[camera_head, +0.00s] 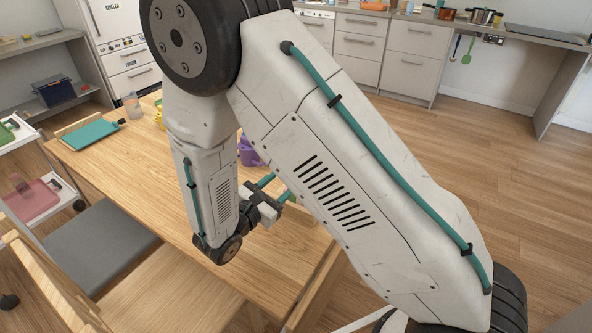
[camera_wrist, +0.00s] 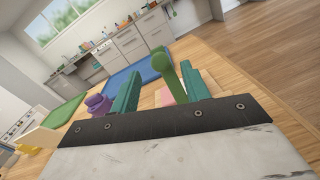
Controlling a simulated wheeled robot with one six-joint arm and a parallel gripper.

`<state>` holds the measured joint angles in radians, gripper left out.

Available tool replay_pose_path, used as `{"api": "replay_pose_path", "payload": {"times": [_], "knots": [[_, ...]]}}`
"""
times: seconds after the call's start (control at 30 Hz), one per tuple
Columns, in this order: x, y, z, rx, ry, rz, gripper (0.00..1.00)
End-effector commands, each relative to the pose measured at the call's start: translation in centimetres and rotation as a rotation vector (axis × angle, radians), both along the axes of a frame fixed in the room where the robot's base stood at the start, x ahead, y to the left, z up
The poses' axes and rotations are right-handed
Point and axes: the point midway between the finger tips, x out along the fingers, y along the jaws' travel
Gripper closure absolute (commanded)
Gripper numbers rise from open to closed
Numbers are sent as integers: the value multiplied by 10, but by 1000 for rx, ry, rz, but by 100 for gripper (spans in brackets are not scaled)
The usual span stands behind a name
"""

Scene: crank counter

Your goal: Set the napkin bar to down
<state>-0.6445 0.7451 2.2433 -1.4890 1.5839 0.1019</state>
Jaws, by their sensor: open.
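A green bar with a rounded knob end (camera_wrist: 164,68), which looks like the napkin bar, stands up in the middle of the wrist view. Pink and tan pieces (camera_wrist: 205,82) show behind and beside its foot, probably napkins and their holder. My gripper (camera_wrist: 158,90) is open, with one teal finger on each side of the bar in the picture. I cannot tell whether either finger touches it. In the head view my gripper (camera_head: 273,189) is over the wooden table, and my arm hides most of the napkin holder.
A purple pot (camera_head: 248,151) stands on the wooden table (camera_head: 180,190) just beyond my gripper. A teal tray (camera_head: 90,135) lies at the table's far left. A blue tray (camera_wrist: 142,71) lies beyond the bar. Chairs (camera_head: 150,285) stand at the near side. Open floor lies right.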

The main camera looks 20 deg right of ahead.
Motion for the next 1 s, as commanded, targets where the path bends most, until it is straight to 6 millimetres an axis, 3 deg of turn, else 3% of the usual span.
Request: {"api": "replay_pose_path", "payload": {"times": [0.43, 0.83, 0.87, 1.0], "knots": [[34, -55, 0, 0, 1, -3, 54], [40, -64, 0, -1, 1, 0, 54], [40, -64, 0, -1, 1, 0, 56], [40, -64, 0, 0, 1, -1, 95]]}}
